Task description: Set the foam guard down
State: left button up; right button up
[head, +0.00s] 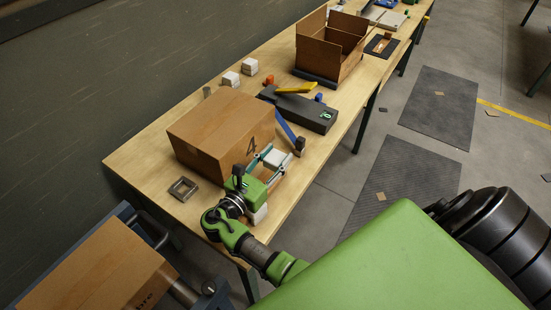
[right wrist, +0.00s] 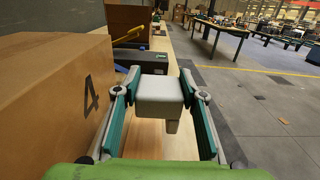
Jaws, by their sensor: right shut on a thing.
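My right gripper (head: 276,163) is shut on the foam guard, a pale grey-white block (head: 271,157) held between its two fingers. In the right wrist view the foam guard (right wrist: 160,97) sits between the teal finger pads, with a narrower part hanging down on its right side. It is beside the closed cardboard box marked 4 (head: 222,130), over the strip of wooden table (head: 150,150) along the front edge. Whether it touches the table cannot be told. My left gripper is not in view.
An open carton (head: 328,47) is farther along. A square metal frame (head: 183,188) lies at the near end.

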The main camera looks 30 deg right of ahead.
jog(key=shift+f, duration=0.55)
